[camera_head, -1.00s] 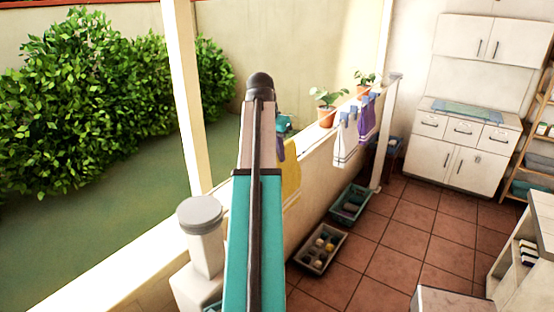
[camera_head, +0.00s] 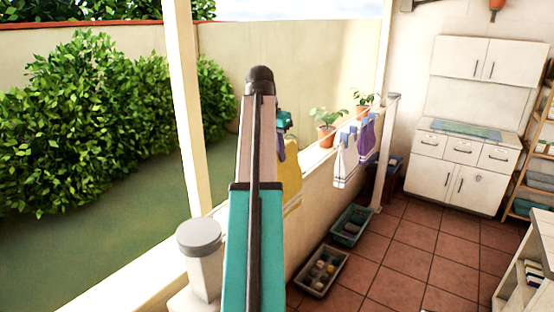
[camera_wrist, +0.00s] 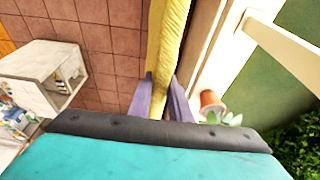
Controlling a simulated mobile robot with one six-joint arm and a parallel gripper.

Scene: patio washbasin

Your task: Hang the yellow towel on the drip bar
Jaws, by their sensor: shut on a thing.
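The yellow towel (camera_head: 292,178) hangs from my gripper (camera_head: 282,149), partly hidden behind my arm in the head view. In the wrist view the towel (camera_wrist: 168,45) runs between the two purple fingers of my gripper (camera_wrist: 162,98), which are shut on it. A white towel (camera_head: 345,162) and a purple towel (camera_head: 367,140) hang from blue clips along the low wall, farther off and to the right of my gripper. The drip bar itself is hard to make out behind the clips and towels.
Potted plants (camera_head: 325,136) stand on the low wall's ledge, near a white post (camera_head: 385,150). A crate of small items (camera_head: 322,271) and a green tray (camera_head: 352,226) sit on the tiled floor below. A white cabinet (camera_head: 461,170) stands at the back; the middle floor is clear.

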